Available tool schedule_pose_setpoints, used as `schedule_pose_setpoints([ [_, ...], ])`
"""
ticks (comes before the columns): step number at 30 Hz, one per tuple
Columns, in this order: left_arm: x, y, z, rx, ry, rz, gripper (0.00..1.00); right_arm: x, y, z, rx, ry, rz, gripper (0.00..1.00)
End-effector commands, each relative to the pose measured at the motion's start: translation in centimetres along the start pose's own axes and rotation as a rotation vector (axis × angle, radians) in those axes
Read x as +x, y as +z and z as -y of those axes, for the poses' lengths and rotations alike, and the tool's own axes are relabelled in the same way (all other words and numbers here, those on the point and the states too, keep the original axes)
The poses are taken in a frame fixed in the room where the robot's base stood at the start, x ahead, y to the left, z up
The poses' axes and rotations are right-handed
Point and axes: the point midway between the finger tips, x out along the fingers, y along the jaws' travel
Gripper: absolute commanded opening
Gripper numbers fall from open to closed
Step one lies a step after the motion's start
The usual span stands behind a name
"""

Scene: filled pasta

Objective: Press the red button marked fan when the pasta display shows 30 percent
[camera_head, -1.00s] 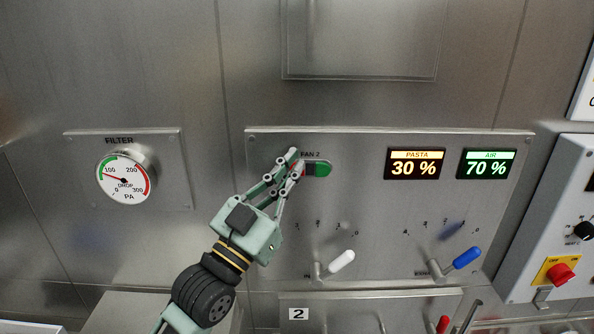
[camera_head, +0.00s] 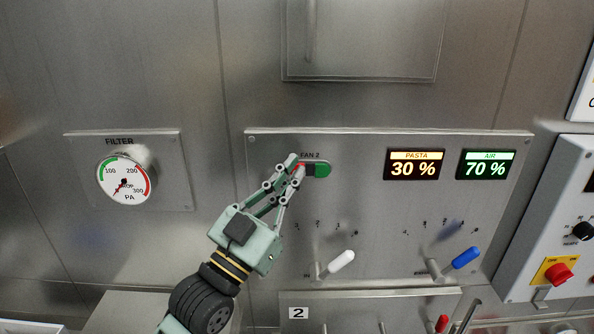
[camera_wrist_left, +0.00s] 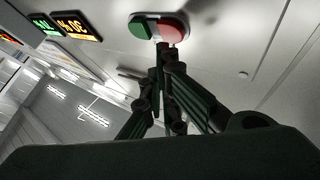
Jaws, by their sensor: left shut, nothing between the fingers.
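The FAN 2 switch has a green half (camera_head: 323,169) on the right and a red button (camera_head: 299,168) on the left, mostly covered by my gripper. In the left wrist view the red button (camera_wrist_left: 174,31) shows just beyond my fingertips. My left gripper (camera_head: 297,167) is shut and empty, its tips at the red button; I cannot tell whether they touch it. My right gripper is not in view.
The air display (camera_head: 486,163) reads 70 %. Below are a white lever (camera_head: 341,261) and a blue lever (camera_head: 466,257). A red knob (camera_head: 560,273) on yellow is at right.

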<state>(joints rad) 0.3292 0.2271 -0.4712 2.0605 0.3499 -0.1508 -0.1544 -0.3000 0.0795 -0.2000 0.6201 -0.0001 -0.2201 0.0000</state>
Motion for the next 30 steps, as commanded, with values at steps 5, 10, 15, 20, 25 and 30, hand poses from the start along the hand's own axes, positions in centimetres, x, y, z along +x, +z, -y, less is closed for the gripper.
schedule_pose_setpoints([
  [5, -1.0, -0.9, -0.8, -0.002, 0.001, 0.001, 0.0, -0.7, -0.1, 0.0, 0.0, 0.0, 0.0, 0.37],
  [10, -2.2, -1.7, -1.7, -0.002, 0.0, 0.002, 0.0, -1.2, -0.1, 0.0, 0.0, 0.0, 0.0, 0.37],
  [15, -3.2, -2.4, -2.3, 0.0, 0.0, 0.001, 0.0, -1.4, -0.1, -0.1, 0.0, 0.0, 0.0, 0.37],
  [20, -3.4, -2.5, -2.5, 0.0, 0.0, 0.0, 0.0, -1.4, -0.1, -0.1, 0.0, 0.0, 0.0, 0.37],
  [25, -3.4, -2.5, -2.5, 0.0, 0.0, 0.0, 0.0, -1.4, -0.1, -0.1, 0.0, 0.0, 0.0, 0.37],
  [30, -3.4, -2.5, -2.5, 0.0, 0.0, 0.0, 0.0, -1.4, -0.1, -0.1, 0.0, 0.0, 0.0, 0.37],
])
